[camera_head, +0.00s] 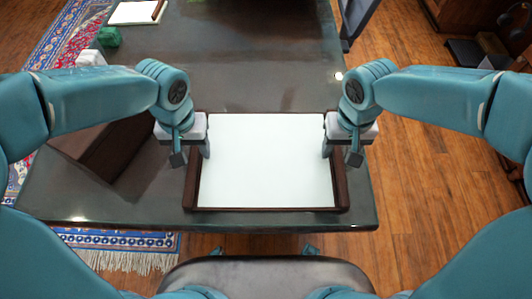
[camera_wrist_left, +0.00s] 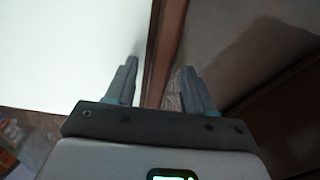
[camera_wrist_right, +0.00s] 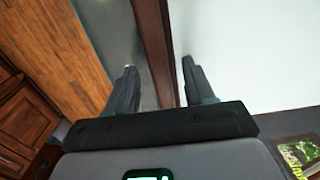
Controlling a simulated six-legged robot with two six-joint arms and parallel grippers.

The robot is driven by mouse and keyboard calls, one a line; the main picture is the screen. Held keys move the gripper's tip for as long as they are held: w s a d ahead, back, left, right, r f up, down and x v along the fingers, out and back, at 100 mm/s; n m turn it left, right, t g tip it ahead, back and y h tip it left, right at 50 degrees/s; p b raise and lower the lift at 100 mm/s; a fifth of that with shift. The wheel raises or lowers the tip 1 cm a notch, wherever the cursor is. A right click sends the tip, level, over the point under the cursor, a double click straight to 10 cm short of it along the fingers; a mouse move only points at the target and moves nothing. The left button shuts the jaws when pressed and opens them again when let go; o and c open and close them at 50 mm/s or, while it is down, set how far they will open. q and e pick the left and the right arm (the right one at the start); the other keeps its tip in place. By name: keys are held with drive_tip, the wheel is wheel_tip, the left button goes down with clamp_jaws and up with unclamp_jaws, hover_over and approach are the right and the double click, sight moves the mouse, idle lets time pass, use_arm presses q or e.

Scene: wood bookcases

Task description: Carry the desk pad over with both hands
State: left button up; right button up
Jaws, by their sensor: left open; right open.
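The desk pad (camera_head: 265,160) is a white sheet with dark brown side rails, lying on the dark desk near its front edge. My left gripper (camera_head: 193,156) is at the pad's left rail, and my right gripper (camera_head: 340,156) is at its right rail. In the left wrist view the open fingers (camera_wrist_left: 152,88) stand on either side of the brown rail (camera_wrist_left: 163,45). In the right wrist view the open fingers (camera_wrist_right: 158,90) likewise straddle the other rail (camera_wrist_right: 152,40). Whether the fingers touch the rails cannot be told.
The dark desk (camera_head: 260,60) is clear beyond the pad. A brown box-like object (camera_head: 105,150) is on the left, partly behind my left arm. A green object (camera_head: 109,37) and a white pad with a brown edge (camera_head: 133,12) lie at the far left. A chair (camera_head: 265,275) stands at the front.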

use_arm(q)
drive_tip(key=shift+f, duration=0.1)
use_arm(e)
drive_tip(key=shift+f, duration=0.1)
use_arm(q)
clamp_jaws()
use_arm(e)
clamp_jaws()
